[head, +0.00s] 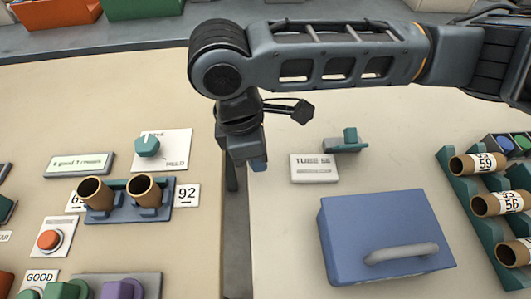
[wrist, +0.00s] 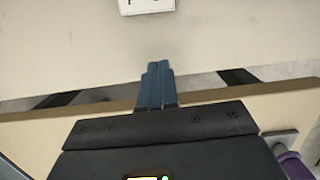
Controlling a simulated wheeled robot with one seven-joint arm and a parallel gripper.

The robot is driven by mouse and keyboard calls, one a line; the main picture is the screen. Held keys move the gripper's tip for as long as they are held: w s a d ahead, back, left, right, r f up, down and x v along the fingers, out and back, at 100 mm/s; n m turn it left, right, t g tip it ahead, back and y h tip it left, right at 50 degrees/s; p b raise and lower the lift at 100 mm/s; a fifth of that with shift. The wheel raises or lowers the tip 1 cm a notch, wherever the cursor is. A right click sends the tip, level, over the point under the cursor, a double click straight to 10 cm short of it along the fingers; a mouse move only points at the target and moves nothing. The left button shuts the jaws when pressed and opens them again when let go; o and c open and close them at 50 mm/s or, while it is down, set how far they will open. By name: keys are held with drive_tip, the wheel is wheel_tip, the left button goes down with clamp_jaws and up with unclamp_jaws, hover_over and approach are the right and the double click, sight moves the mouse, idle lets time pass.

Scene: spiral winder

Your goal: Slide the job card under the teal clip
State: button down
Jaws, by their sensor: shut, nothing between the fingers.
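The job card, a white card with dark print reading "TUBE" (head: 314,168), lies flat on the right-hand table. Its near edge also shows at the top of the wrist view (wrist: 147,6). The teal clip (head: 349,138) sits on a grey base just behind and right of the card. I cannot tell whether the card's far corner touches the clip's base. My gripper (head: 258,163) is shut and empty, pointing down left of the card, near that table's left edge. In the wrist view its blue fingers (wrist: 159,68) are together, with bare tabletop between them and the card.
A blue box with a grey handle (head: 385,235) stands in front of the card. A gap (head: 236,235) separates the two tables. The left table holds a tube rack (head: 155,212), a teal knob (head: 147,146) and buttons. A green rack of tubes (head: 462,195) stands far right.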

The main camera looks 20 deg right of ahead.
sight(316, 167)
drive_tip(key=s+d, duration=0.1)
drive_tip(key=d, duration=0.2)
drive_tip(key=s+d, duration=0.1)
drive_tip(key=d, duration=0.2)
drive_tip(key=s+d, duration=0.1)
drive_tip(key=d, duration=0.3)
drive_tip(key=shift+d+p, duration=0.1)
drive_tip(key=shift+p, duration=0.25)
drive_tip(key=shift+s+d+f, duration=0.1)
drive_tip(key=shift+s+f, duration=0.05)
drive_tip(key=shift+f, duration=0.7)
drive_tip(key=shift+f, duration=0.1)
